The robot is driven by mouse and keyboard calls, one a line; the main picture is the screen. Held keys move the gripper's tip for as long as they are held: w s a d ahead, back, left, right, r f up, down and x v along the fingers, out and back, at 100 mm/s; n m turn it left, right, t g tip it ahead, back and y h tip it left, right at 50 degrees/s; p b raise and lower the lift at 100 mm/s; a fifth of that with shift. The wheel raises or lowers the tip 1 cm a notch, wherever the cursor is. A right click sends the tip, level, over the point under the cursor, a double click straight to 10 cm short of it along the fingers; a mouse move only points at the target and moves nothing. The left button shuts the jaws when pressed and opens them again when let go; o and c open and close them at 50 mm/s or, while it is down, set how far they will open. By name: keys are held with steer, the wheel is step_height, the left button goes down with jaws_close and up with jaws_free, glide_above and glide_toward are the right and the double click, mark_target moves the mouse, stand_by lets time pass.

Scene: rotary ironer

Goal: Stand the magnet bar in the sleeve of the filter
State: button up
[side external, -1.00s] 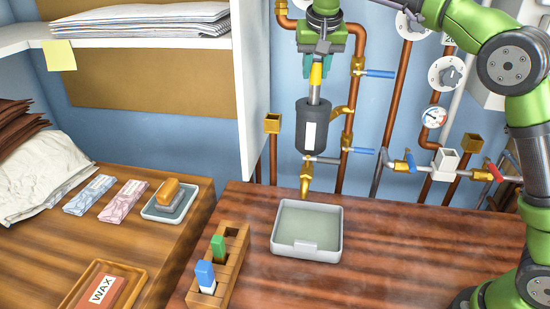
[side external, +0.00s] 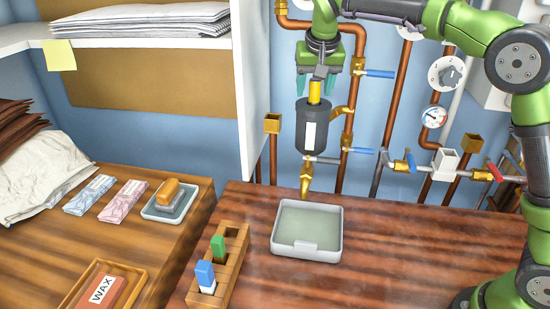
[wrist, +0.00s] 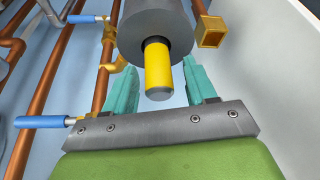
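The filter (side external: 312,128) is a dark grey upright cylinder with a white label, mounted on the brass pipework at the wall. The magnet bar (side external: 314,92) stands upright in the sleeve at the filter's top, and only its yellow grip with a grey end cap sticks out. In the wrist view the bar (wrist: 158,66) enters the dark opening of the filter (wrist: 153,22). My gripper (side external: 314,81) is just above the filter. Its teal fingers are spread on either side of the yellow grip, with visible gaps in the wrist view.
A grey tray (side external: 334,246) sits on the bench below the filter's brass spout. A wooden rack (side external: 232,262) with a blue and a green block stands left of it. Copper pipes and blue-handled valves (side external: 378,73) are close on the right. A white cabinet side (side external: 252,90) stands left.

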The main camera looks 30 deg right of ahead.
steer(key=shift+r, duration=0.1)
steer(key=v, duration=1.1)
steer(key=s+d+n+y, duration=0.1)
steer(key=s+d, duration=0.1)
steer(key=s, duration=0.4)
steer(key=s+f+t+y, duration=0.1)
steer(key=s+f, duration=0.6)
steer(key=s, duration=0.3)
steer(key=s+f+n+t+y, duration=0.1)
steer(key=s+f+t+y, duration=0.1)
steer(key=s+f, duration=0.6)
steer(key=shift+s+a, duration=0.35)
steer(key=shift+s, duration=0.5)
